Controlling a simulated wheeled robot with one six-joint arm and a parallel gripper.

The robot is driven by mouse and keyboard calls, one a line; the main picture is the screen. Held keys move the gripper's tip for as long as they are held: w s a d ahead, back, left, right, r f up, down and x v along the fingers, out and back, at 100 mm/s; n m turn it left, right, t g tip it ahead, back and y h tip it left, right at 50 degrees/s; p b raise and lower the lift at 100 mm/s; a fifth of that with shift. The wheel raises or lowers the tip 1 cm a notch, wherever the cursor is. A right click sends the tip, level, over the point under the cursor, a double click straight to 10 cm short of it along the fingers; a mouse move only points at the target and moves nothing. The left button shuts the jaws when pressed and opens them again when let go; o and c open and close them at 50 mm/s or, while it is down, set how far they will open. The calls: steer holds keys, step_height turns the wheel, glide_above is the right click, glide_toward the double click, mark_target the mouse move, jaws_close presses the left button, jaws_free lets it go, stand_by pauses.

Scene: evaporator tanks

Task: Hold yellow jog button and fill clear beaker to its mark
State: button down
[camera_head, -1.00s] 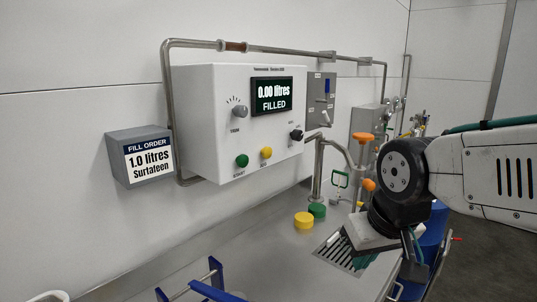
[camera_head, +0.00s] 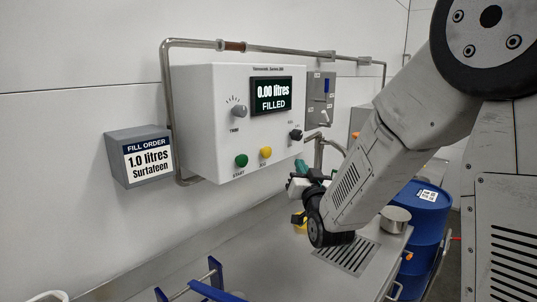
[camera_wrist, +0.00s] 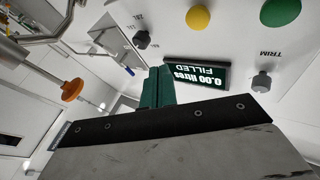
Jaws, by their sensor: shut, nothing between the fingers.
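The yellow jog button (camera_head: 265,152) is on the lower front of the white control box (camera_head: 215,125), right of a green button (camera_head: 241,160). In the wrist view the yellow button (camera_wrist: 198,18) shows upside down near the top edge. The display (camera_head: 271,95) reads 0.00 litres FILLED. My gripper (camera_head: 298,183) is shut and empty, below and right of the yellow button and apart from it. Its green fingers (camera_wrist: 157,88) are together in the wrist view. I cannot make out a clear beaker; my arm hides part of the bench by the drain grate (camera_head: 347,257).
A grey sign (camera_head: 148,157) reads fill order, 1.0 litres Surfateen. A yellow lid (camera_head: 300,222) is partly behind my gripper. A metal pot (camera_head: 396,219) stands by a blue drum (camera_head: 420,225). An orange knob (camera_wrist: 72,90) on the pipework shows left of my fingers.

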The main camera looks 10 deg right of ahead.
steer(key=shift+s+r+t, duration=0.15)
steer(key=shift+s+t, duration=0.15)
steer(key=shift+t, duration=0.9)
glide_toward(271, 149)
steer(key=shift+d+r+x, duration=0.1)
steer(key=shift+d+x, duration=0.15)
steer(key=shift+x, duration=1)
steer(key=shift+d+r+x, duration=0.1)
steer(key=shift+d+x, duration=0.1)
steer(key=shift+x, duration=1.1)
steer(key=shift+w+a, duration=0.2)
steer(key=shift+a, duration=0.05)
steer(key=shift+w+a, duration=0.3)
steer(key=shift+w, duration=0.15)
stand_by(0.4)
steer(key=shift+s+d, duration=0.1)
steer(key=shift+s, duration=0.05)
stand_by(1.3)
steer(key=shift+s+d, duration=0.45)
steer(key=shift+s, duration=0.25)
